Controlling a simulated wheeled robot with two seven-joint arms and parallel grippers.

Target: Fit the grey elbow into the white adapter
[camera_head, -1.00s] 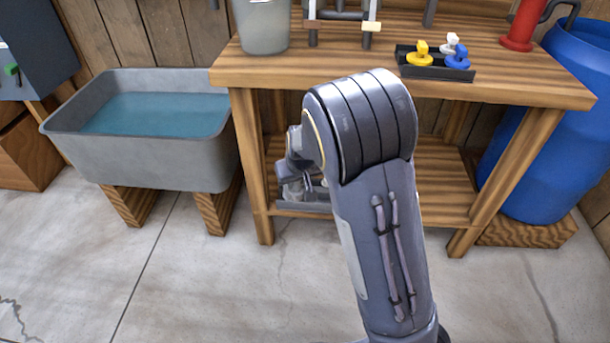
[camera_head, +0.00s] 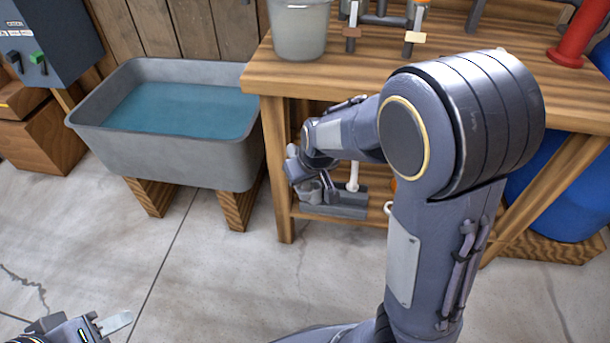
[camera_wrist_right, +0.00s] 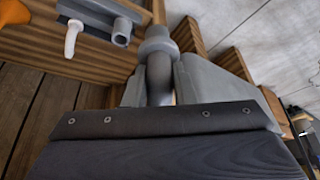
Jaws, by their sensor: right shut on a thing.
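My right gripper (camera_wrist_right: 160,85) is shut on the grey elbow (camera_wrist_right: 157,55), whose collared end sticks out past the fingers. In the head view my right arm reaches down to the workbench's lower shelf, with its gripper (camera_head: 315,185) just above a grey tray. A white upright piece (camera_head: 353,176) stands at that tray; it also shows in the right wrist view (camera_wrist_right: 72,38), apart from the elbow. I cannot tell surely if it is the white adapter. My left gripper (camera_head: 90,325) is low at the bottom left, partly cut off, its opening unclear.
The grey tray (camera_head: 345,208) sits on the lower shelf of the wooden workbench (camera_head: 262,84). A grey trough of water (camera_head: 155,155) stands left of it. A bucket (camera_head: 299,30) and red pipe (camera_head: 575,40) are on the benchtop. The concrete floor in front is open.

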